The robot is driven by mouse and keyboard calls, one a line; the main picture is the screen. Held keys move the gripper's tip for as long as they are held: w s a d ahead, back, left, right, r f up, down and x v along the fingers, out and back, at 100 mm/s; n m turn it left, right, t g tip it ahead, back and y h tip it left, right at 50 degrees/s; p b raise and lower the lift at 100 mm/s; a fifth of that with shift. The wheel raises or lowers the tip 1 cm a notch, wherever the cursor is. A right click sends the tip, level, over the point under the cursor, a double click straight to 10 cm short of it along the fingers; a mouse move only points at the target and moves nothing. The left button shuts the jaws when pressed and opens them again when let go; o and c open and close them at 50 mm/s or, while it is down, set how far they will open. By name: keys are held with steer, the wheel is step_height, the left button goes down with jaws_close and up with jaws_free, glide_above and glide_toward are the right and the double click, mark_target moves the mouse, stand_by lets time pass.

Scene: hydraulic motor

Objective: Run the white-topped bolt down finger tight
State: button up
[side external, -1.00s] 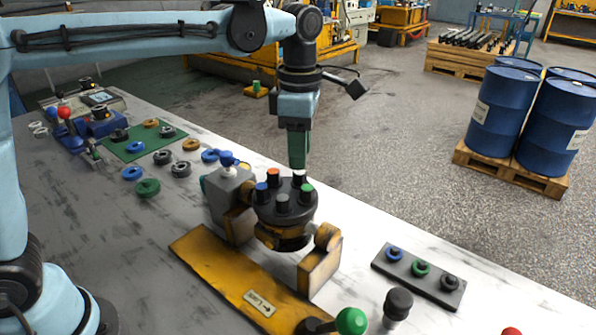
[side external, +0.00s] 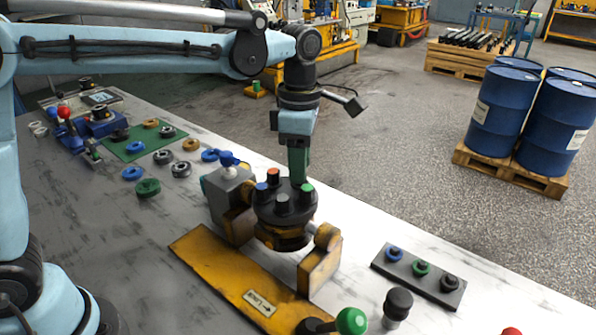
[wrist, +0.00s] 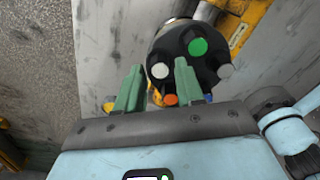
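The white-topped bolt (wrist: 160,71) stands in the dark round motor cover and shows between my two fingers in the wrist view. In the side view my fingers hide its top. My gripper (wrist: 159,68) is open, with a green finger on either side of the bolt and a visible gap to each. In the side view my gripper (side external: 299,181) points down at the back of the cover (side external: 284,217). The cover also holds an orange-topped bolt (side external: 273,176), a blue-topped bolt (side external: 261,187), a grey-topped bolt (side external: 282,201) and a green-topped bolt (side external: 306,188).
The motor sits in a yellow stand (side external: 225,277) beside a grey block with a blue knob (side external: 229,159). A dark strip with coloured rings (side external: 418,275), a black knob (side external: 398,303) and a green ball knob (side external: 351,321) are at the front right. Loose rings lie at the left.

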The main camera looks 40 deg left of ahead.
steer(key=shift+f, duration=0.9)
steer(key=shift+r, duration=0.2)
stand_by(0.6)
steer(key=c, duration=0.6)
steer(key=m, duration=0.4)
steer(key=shift+c, duration=0.2)
steer(key=shift+m, duration=2.1)
